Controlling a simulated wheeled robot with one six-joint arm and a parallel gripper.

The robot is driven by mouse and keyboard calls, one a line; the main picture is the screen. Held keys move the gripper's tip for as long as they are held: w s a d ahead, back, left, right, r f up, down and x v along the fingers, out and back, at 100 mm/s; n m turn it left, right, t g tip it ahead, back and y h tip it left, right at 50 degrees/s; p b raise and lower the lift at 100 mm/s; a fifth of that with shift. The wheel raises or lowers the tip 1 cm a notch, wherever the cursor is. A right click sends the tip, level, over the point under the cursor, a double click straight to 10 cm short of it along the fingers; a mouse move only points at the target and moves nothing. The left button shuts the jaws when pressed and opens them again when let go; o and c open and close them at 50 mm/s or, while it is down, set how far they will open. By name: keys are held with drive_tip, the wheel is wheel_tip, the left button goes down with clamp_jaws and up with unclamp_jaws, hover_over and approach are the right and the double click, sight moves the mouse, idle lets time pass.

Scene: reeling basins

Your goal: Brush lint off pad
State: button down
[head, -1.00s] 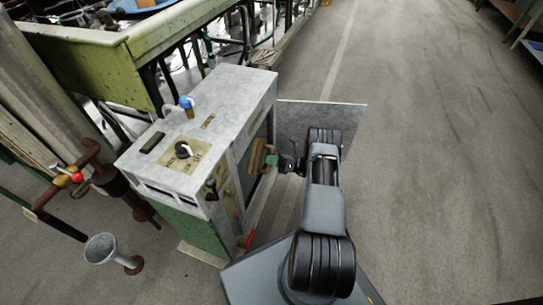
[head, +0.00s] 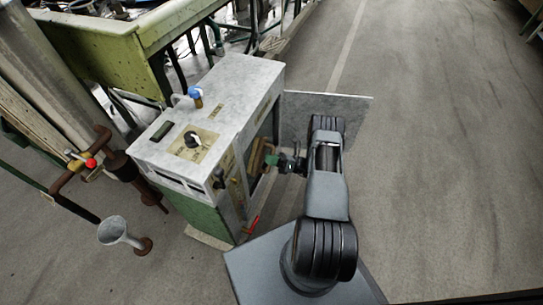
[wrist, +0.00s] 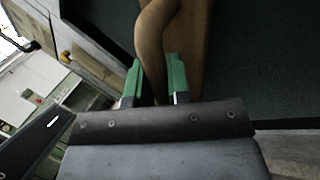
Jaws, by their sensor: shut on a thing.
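My gripper (head: 285,162) is at the open side of a grey metal cabinet (head: 215,110). In the wrist view its green fingertips (wrist: 157,82) are shut on the curved brown wooden handle of the brush (wrist: 152,45). A flat brown wooden part (wrist: 190,60) shows behind the handle; I cannot tell whether it belongs to the brush. In the head view the brush (head: 258,155) is a small brown shape at the opening. A dark green, textured surface (wrist: 262,60) lies beyond; I cannot tell if it is the pad. No lint or bristles can be made out.
A grey panel (head: 350,106) stands out from the cabinet's far side, close behind my arm. A green trough (head: 125,50) is at the upper left. Rusty pipework with a red knob (head: 91,163) and a grey funnel (head: 118,231) stand at left. The floor at right is clear.

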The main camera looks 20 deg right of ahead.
sight(264, 148)
drive_tip(key=shift+r+p, duration=0.8)
drive_tip(key=shift+r, duration=0.4)
drive_tip(key=shift+w+d+f+b, duration=0.25)
drive_tip(key=shift+w+d+b, duration=0.35)
drive_tip(key=shift+b, duration=0.4)
drive_tip(key=shift+w+d+r+b, duration=0.15)
drive_tip(key=shift+w+d+b, duration=0.35)
drive_tip(key=shift+d+b, duration=0.1)
drive_tip(key=w+d+b, duration=0.6)
drive_tip(key=d+b, duration=0.1)
drive_tip(key=shift+w, duration=0.2)
drive_tip(key=shift+s+r, duration=0.1)
drive_tip(key=shift+s+d, duration=2.05)
drive_tip(key=shift+s, duration=0.1)
drive_tip(key=shift+s, duration=0.1)
